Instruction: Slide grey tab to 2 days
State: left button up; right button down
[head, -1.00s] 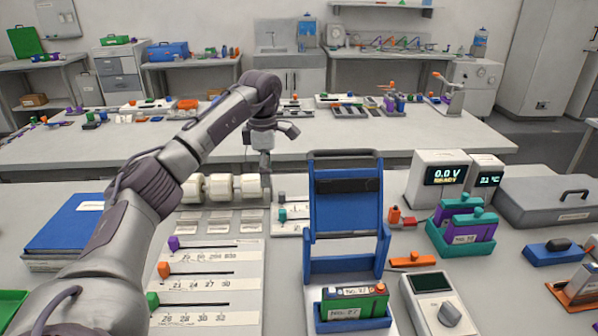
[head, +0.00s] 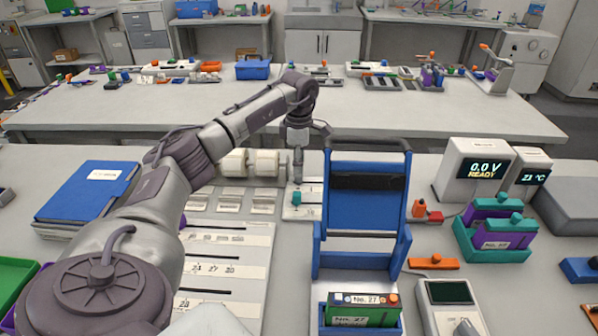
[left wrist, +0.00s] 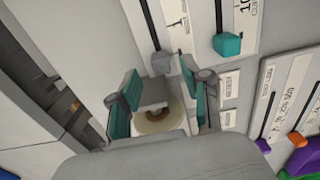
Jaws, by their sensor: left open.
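The grey tab (left wrist: 161,62) sits on a dark slot in a white panel and shows in the left wrist view, just beyond my fingertips and between their lines. A teal tab (left wrist: 229,44) is on a parallel slot to its right; it also shows in the head view (head: 296,198). My left gripper (left wrist: 160,72) is open, with teal pads on both sides and nothing held. In the head view my left gripper (head: 298,178) hangs over the back of the panel (head: 309,204) and hides the grey tab. I cannot tell its height above it. My right gripper is out of view.
White rolls (head: 235,162) stand left of the gripper. A tall blue frame (head: 366,218) stands close on the right. A slider board (head: 255,238) lies nearer, partly behind my arm. A blue binder (head: 88,192) is at left.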

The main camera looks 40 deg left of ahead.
pick_arm(q)
jog(key=shift+f, duration=1.9)
grip_shut()
